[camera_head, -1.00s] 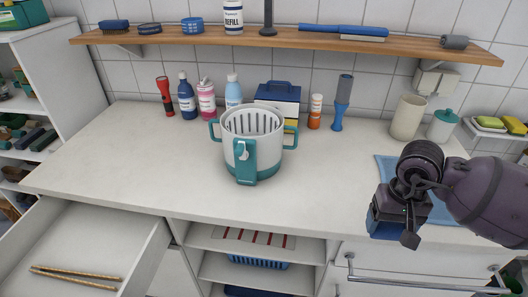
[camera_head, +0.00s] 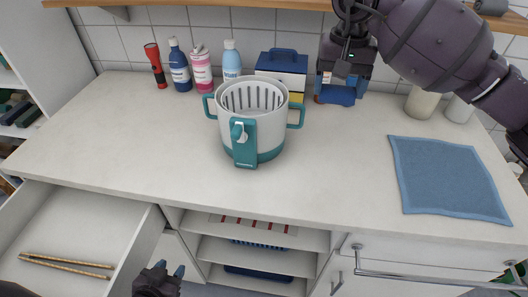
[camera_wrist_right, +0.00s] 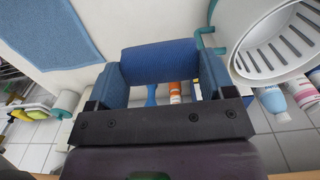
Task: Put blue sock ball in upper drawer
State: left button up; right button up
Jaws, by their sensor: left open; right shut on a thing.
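My right gripper (camera_head: 342,92) is raised over the back of the counter, in front of the tiled wall and right of the white and teal pot. In the right wrist view, the gripper (camera_wrist_right: 160,75) is shut on the blue sock ball (camera_wrist_right: 158,62), a rounded blue bundle between its two blue fingers. In the head view the ball is hard to tell from the fingers. An open white drawer (camera_head: 140,240) is at the lower left, holding two thin wooden sticks (camera_head: 66,264). My left gripper (camera_head: 170,268) is open and empty at the bottom edge, right of the drawer.
The white and teal pot (camera_head: 262,155) stands mid-counter. Bottles (camera_head: 180,75), a red flashlight (camera_head: 155,68) and a blue box (camera_head: 284,65) line the wall. A blue cloth (camera_head: 450,180) lies at right. The counter's left part is clear. A wooden shelf (camera_head: 200,3) runs above.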

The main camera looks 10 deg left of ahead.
notch_tip(320, 180, down, 20)
jog(key=shift+w+r, duration=0.1)
dwell(0.7)
jog(key=shift+f, duration=0.2)
jog(key=o, duration=0.9)
jog(key=shift+r, duration=0.15)
